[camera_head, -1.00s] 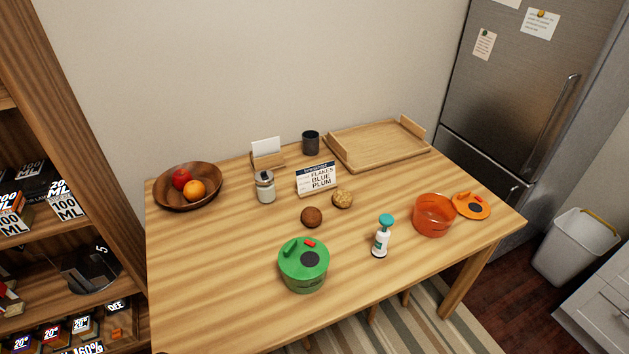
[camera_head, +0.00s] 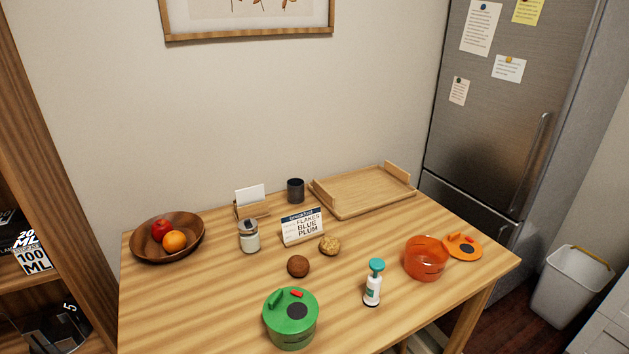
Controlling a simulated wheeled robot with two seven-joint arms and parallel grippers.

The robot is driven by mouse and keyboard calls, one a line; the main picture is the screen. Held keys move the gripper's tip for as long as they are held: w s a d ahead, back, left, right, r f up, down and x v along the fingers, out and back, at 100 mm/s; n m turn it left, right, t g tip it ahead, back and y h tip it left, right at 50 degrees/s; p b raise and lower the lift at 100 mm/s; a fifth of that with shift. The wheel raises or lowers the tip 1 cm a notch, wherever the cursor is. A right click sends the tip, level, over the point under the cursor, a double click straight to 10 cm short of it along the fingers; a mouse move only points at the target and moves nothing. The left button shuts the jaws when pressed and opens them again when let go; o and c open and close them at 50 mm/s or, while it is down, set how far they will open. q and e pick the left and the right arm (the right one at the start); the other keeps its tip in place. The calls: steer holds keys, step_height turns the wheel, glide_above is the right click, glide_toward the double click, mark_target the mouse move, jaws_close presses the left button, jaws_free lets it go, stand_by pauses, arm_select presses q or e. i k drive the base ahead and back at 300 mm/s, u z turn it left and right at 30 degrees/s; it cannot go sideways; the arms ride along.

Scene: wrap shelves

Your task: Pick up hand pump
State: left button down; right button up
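The hand pump (camera_head: 373,284) is white with a teal top. It stands upright on the wooden table (camera_head: 190,300), toward the front right, between the green lidded container and the orange-red bowl. Nothing touches it and it is fully visible. Neither of my grippers shows in the head view.
The green container (camera_head: 291,318) is left of the pump and the orange-red bowl (camera_head: 425,259) right, beside an orange lid (camera_head: 462,246). Two balls (camera_head: 298,265), a sign (camera_head: 302,227), a jar (camera_head: 249,236), a dark cup (camera_head: 295,190), a tray (camera_head: 365,191) and a fruit bowl (camera_head: 168,238) stand behind.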

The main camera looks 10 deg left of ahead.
mark_target(371, 299)
steer(key=u, duration=0.5)
steer(key=k, duration=1.1)
steer(key=z, duration=0.4)
steer(key=i, duration=1.45)
steer(key=u, duration=0.9)
